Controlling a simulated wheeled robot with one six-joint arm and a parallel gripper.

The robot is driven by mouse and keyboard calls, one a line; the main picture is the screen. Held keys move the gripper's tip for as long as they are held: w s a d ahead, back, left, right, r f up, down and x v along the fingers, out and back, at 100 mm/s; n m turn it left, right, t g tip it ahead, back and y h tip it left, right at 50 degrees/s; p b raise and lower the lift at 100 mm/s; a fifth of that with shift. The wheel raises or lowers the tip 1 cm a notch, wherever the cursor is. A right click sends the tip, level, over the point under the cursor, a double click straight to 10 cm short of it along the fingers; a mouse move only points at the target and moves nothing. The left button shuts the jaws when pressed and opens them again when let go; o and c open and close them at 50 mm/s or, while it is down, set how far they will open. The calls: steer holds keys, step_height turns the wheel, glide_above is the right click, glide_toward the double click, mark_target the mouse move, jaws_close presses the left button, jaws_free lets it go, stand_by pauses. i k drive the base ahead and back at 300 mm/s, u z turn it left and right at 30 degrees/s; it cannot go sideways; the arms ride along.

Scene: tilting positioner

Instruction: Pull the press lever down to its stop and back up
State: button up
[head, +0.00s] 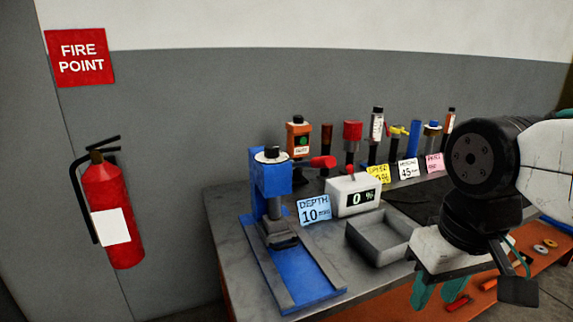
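The blue press (268,182) stands at the left end of the grey table, on a blue base with grey rails. Its lever ends in a red handle (322,162) that points right, roughly level, above the white readout box (353,193). The readout shows 0 %. A grey ram (276,225) hangs under the press head. My gripper (433,290) is at the lower right, in front of the table edge, well away from the lever. Its two teal fingers point down with a gap between them, and nothing shows in it.
A blue DEPTH 10 card (314,211) and an empty grey tray (380,238) sit right of the press. Several tools and note cards line the back. An orange lower shelf (475,300) holds small parts. A fire extinguisher (112,214) hangs on the left wall.

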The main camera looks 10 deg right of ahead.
mark_target(327, 162)
steer(key=u, duration=1.05)
steer(key=k, duration=0.75)
steer(key=z, duration=1.2)
steer(key=i, duration=0.5)
